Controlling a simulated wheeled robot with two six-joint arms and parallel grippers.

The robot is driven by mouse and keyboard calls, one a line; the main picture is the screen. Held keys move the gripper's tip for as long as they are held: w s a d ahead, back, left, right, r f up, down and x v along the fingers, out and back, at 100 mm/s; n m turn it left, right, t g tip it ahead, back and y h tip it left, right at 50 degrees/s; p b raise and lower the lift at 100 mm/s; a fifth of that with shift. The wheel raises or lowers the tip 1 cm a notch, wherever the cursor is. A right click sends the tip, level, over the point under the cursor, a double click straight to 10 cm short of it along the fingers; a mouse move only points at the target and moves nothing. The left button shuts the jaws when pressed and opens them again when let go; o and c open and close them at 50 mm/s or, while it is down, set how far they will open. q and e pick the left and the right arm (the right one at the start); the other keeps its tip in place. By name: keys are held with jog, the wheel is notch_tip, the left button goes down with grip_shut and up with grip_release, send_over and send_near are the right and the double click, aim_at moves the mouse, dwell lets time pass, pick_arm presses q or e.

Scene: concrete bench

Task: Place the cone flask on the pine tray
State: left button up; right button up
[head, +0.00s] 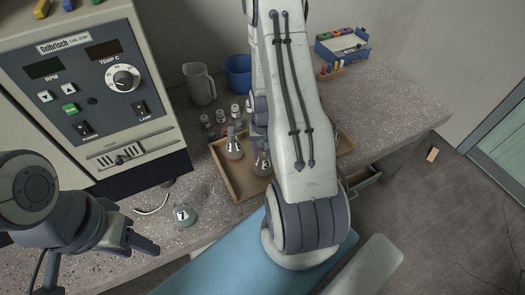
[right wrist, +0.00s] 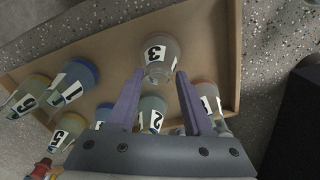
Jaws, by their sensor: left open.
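A clear cone flask labelled 3 (head: 263,160) stands on the pine tray (head: 232,186). In the right wrist view this flask (right wrist: 158,50) is at the fingertips of my right gripper (right wrist: 159,75), whose fingers are spread on either side of it; contact cannot be told. My right gripper is hidden behind my arm in the head view. Another cone flask, labelled 7 (head: 185,214), stands on the bench in front of the tray. My left gripper (head: 140,232) is open and empty to the left of flask 7.
Another flask (head: 234,148) stands on the tray, with several small bottles (head: 220,117) behind. A grey jug (head: 199,84), blue bucket (head: 238,73) and blue rack (head: 343,47) stand farther back. A control unit (head: 90,85) blocks the left. The tray shows bare floor (right wrist: 210,35) near flask 3.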

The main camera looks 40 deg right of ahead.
jog(key=shift+o, duration=0.5)
jog(key=shift+f, duration=0.1)
jog(key=shift+r, duration=0.3)
notch_tip(320, 180, up, 12)
jog(key=w+a+r+n, duration=0.1)
jog(key=a+r+n, duration=0.3)
jog(key=a, duration=0.7)
jog(key=s+a+r+n, duration=0.4)
jog(key=s+a, duration=0.4)
jog(key=a, duration=0.2)
jog(key=s+a+r+n+y, duration=0.1)
jog(key=s+a+r+n, duration=0.3)
jog(key=s+a+n, duration=0.2)
jog(key=s+a+b, duration=0.1)
jog(key=s+a, duration=0.1)
jog(key=a, duration=0.2)
jog(key=shift+s+n, duration=0.3)
jog(key=shift+s, duration=0.1)
jog(key=shift+r, duration=0.1)
